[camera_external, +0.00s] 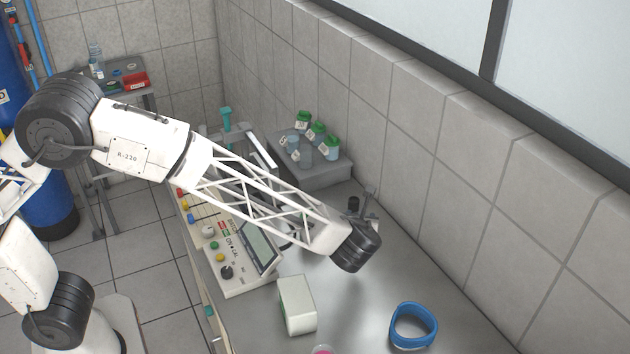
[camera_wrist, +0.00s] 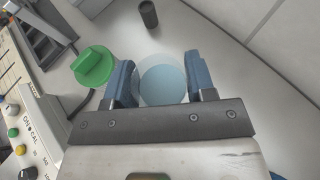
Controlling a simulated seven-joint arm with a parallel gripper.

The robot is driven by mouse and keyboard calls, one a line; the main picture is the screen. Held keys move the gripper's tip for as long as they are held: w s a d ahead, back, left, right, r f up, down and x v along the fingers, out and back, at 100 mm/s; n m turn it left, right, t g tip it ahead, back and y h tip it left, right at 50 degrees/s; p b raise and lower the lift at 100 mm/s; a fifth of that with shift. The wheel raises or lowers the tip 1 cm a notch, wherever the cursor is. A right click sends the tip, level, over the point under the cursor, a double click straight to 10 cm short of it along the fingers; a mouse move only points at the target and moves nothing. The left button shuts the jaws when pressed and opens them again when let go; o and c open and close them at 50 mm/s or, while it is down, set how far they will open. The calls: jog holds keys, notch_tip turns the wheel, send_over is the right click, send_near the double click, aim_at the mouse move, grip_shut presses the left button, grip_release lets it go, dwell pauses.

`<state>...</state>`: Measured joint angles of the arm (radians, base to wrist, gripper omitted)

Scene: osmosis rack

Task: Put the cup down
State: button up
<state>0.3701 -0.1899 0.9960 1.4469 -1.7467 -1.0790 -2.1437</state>
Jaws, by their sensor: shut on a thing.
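In the wrist view, my gripper (camera_wrist: 161,76) is shut on a clear round cup (camera_wrist: 163,90) with pale blue contents, seen from above. One blue finger presses on each side of it. The cup has no lid on it. I cannot tell whether its base touches the grey bench (camera_wrist: 215,52). A green lid (camera_wrist: 93,66) shows just left of the left finger. In the external view, my arm hides the held cup and most of my gripper.
Several green-lidded cups (camera_external: 319,130) stand on a grey block (camera_external: 318,177) by the wall. A control panel (camera_external: 232,255) lies left. A white box (camera_external: 296,304) and blue ring (camera_external: 413,326) are on the near bench. A black cylinder (camera_wrist: 148,14) stands beyond my gripper.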

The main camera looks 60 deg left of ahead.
jog(key=shift+f, duration=0.1)
jog(key=shift+f, duration=3)
jog(key=shift+f, duration=1.85)
jog(key=shift+f, duration=0.15)
jog(key=o, duration=0.9)
jog(key=shift+o, duration=0.2)
